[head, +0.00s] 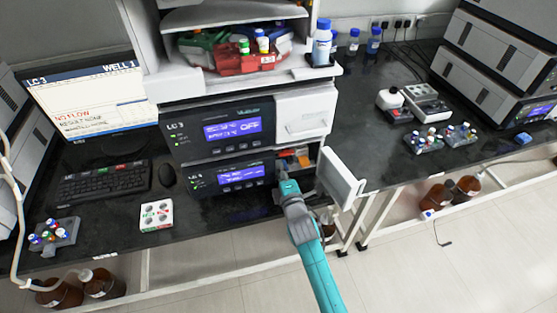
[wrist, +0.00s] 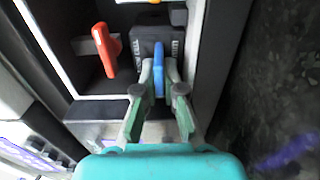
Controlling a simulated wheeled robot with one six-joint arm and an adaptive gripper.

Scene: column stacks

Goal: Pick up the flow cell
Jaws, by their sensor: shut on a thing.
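In the wrist view, the flow cell appears to be the dark block (wrist: 152,42) with a blue upright tab (wrist: 159,76) at its front. It sits in a bay of the lower LC 3 module. My gripper (wrist: 159,84) is shut on the blue tab, one finger on each side. In the head view, my gripper (head: 285,180) reaches into the open bay at the module's right end. The arm hides most of the flow cell there.
A red lever (wrist: 107,48) stands left of the block inside the bay. The bay's white door (head: 341,178) hangs open to the right of my arm. The LC 3 modules (head: 220,132) stand above and left.

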